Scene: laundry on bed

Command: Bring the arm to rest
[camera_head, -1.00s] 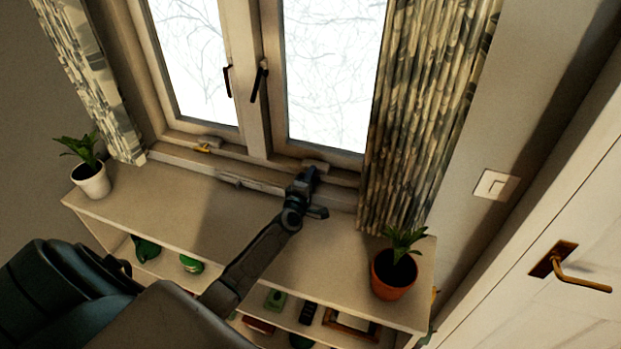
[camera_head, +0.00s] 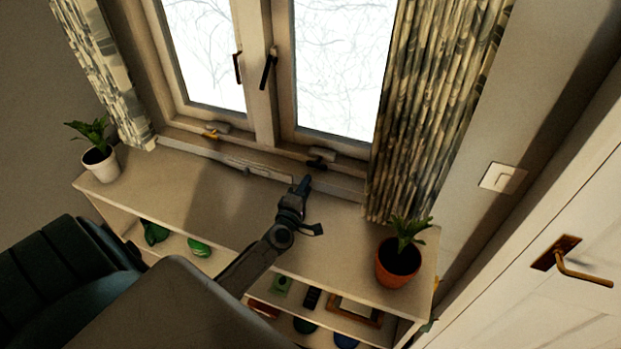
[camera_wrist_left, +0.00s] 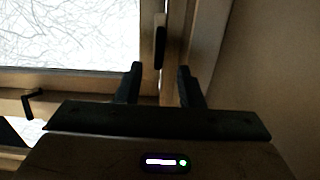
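My left arm reaches in from the lower left in the head view. Its gripper (camera_head: 307,205) is over the top of a low shelf unit (camera_head: 215,200), in front of the window. In the left wrist view, the two fingers of the left gripper (camera_wrist_left: 158,85) stand apart with nothing between them. The window frame and a dark window handle (camera_wrist_left: 160,45) show behind them. My right gripper is in none of these views.
A white-potted plant (camera_head: 100,163) stands on the shelf's left end, an orange-potted plant (camera_head: 397,262) on its right end. Curtains (camera_head: 435,110) flank the window (camera_head: 340,70). A door handle (camera_head: 580,272) is at the right. Small items fill the lower shelves.

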